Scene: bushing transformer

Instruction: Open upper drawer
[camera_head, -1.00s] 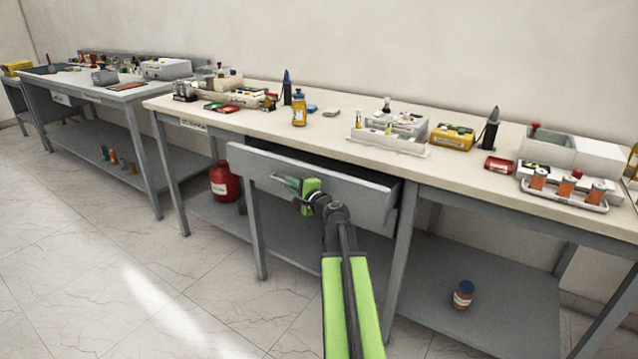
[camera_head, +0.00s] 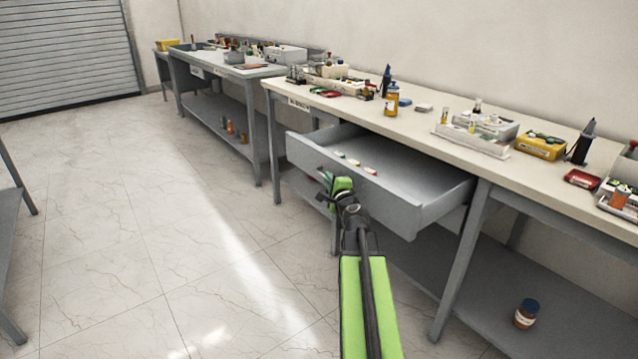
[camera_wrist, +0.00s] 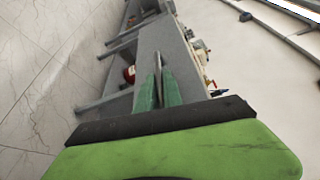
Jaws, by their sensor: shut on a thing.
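The upper drawer (camera_head: 400,200) stands pulled out from under the long bench, and its inside shows in the head view. Several small items (camera_head: 356,163) lie in it, red, white and green. My gripper (camera_head: 325,179) is at the drawer's front face, at its handle, and is shut on it. The handle is mostly hidden behind the fingers.
The bench top (camera_head: 420,118) holds a yellow bottle (camera_head: 391,100), a yellow box (camera_head: 540,145) and trays. A brown jar (camera_head: 526,313) stands on the lower shelf. A second bench (camera_head: 230,70) is behind on the left. The tiled floor (camera_head: 150,240) left of the drawer is clear.

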